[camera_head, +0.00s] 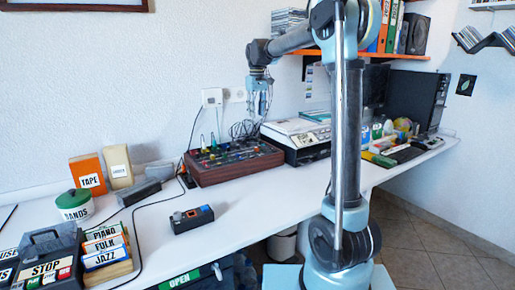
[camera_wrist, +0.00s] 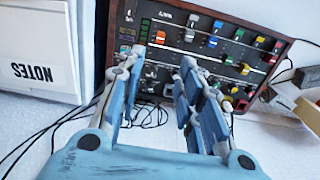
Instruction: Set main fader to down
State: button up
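The mixer, a dark panel with a reddish-brown wooden frame (camera_head: 232,163), stands on the white table in the head view. In the wrist view its panel (camera_wrist: 205,52) fills the upper middle, with rows of coloured fader caps and knobs. I cannot read which fader is the main one. My gripper (camera_wrist: 161,60) has its two blue fingers apart with nothing between them. In the head view my gripper (camera_head: 258,98) hangs above the back of the mixer, and fingertip contact is unclear.
A box marked NOTES (camera_wrist: 38,70) lies left of my gripper in the wrist view. Black cables (camera_wrist: 145,115) run behind the mixer. A printer-like machine (camera_head: 298,138) stands right of the mixer, and a small device (camera_head: 192,218) in front.

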aim_at(256, 149)
notch_tip(256, 149, down, 17)
jog(key=shift+r, duration=0.1)
dwell(0.5)
jog(key=shift+d, duration=0.1)
grip_shut()
